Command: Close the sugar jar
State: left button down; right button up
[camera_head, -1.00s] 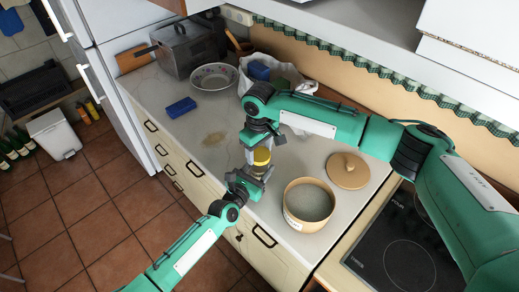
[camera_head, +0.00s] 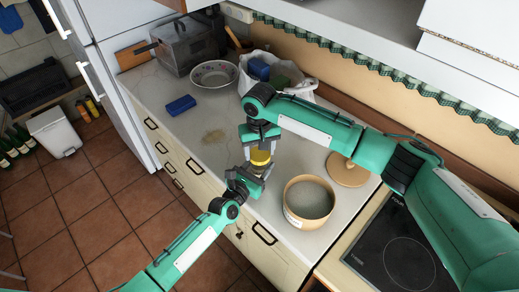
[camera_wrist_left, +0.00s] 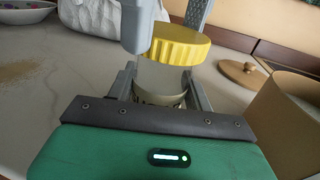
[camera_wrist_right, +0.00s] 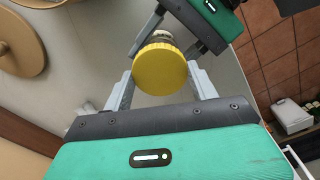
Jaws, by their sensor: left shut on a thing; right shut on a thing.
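A small clear jar (camera_wrist_left: 163,82) stands between the fingers of my left gripper (camera_wrist_left: 165,98), which is shut on it. My left gripper also shows in the head view (camera_head: 250,180). A yellow ridged lid (camera_wrist_left: 180,45) is right at the jar's mouth, looking a little tilted and off to the right in the left wrist view. My right gripper (camera_head: 260,147) is shut on the lid from above. The lid also shows in the right wrist view (camera_wrist_right: 160,70), covering most of the jar. I cannot tell whether lid and rim touch.
A round tan canister (camera_head: 291,221) with pale contents stands open to the right, its wooden lid (camera_head: 342,172) behind it. The hob (camera_head: 400,250) is at right.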

jog(key=m, duration=0.7)
jog(key=shift+a+m, duration=0.1)
jog(key=shift+m, duration=0.2)
jog(key=m, duration=0.3)
jog(key=shift+m, duration=0.4)
jog(key=m, duration=0.3)
jog(key=shift+m, duration=0.4)
jog(key=m, duration=0.6)
jog(key=shift+s, duration=0.1)
jog(key=m, duration=0.4)
jog(key=shift+m, duration=1.4)
jog(key=shift+d, duration=0.2)
jog(key=o, duration=0.9)
